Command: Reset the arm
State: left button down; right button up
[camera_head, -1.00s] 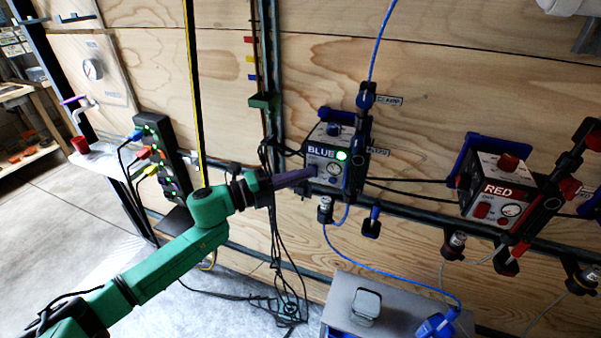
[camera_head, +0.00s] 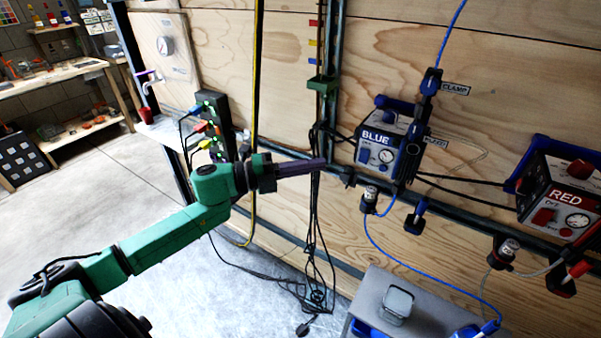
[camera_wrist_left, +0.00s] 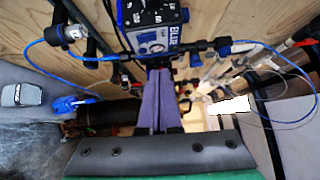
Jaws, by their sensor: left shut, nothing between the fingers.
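My left arm is green and reaches in from the left in the head view. Its purple-fingered left gripper (camera_head: 318,164) is shut and empty, pointing right toward the blue pump box (camera_head: 383,142), with a gap between them. In the left wrist view the purple fingers (camera_wrist_left: 158,72) lie together just below the box labelled BLUE (camera_wrist_left: 150,25). No green light shows on that box in the head view now. My right gripper is not in view.
A red box (camera_head: 563,195) stands at the right on the wall rail. Blue hose and black cables hang below the boxes. A power strip (camera_head: 212,125) stands at the left. A grey cart (camera_head: 375,290) is at the bottom. Concrete floor at the left is clear.

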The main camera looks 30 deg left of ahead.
pick_arm(q)
jog(key=shift+s+a+r, duration=0.2)
jog(key=shift+s+a, duration=0.25)
jog(key=shift+s, duration=0.15)
jog(key=shift+s+a+r, duration=0.15)
jog(key=shift+s+a, duration=0.25)
jog(key=shift+s, duration=0.2)
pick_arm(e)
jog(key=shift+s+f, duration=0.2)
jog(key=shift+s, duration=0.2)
